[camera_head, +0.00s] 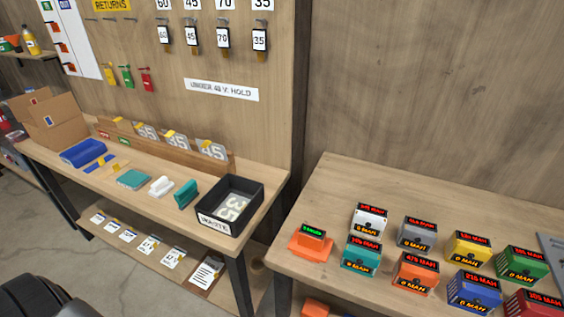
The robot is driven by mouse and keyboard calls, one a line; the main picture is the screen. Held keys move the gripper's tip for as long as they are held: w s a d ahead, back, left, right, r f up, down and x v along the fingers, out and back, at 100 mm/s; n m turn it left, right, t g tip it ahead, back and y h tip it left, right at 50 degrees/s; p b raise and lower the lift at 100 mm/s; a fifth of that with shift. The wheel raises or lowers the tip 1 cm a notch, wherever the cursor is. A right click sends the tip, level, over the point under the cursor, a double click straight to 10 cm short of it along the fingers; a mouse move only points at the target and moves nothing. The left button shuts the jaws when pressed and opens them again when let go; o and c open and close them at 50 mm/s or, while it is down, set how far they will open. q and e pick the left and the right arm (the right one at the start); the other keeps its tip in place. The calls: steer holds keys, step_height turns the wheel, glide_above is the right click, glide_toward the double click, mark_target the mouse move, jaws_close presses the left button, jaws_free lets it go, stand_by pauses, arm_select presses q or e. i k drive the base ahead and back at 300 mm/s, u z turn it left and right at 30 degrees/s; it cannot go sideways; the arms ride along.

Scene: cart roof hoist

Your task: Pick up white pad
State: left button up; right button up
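A small white object that looks like the white pad (161,187) lies on the left wooden table (100,178), near its front edge. It sits between a flat teal pad (133,179) on its left and a teal block with a handle-like top (186,195) on its right. Its exact shape is too small to tell. Neither of my grippers shows in the view.
A black waste bin (229,205) stands right of the teal block. A blue tray (84,152) and blue-yellow strips lie to the left. A rack of grey numbered cards (211,151) runs behind. The right table (340,184) holds several coloured labelled boxes.

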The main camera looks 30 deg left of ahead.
mark_target(161, 187)
steer(key=u, duration=1.8)
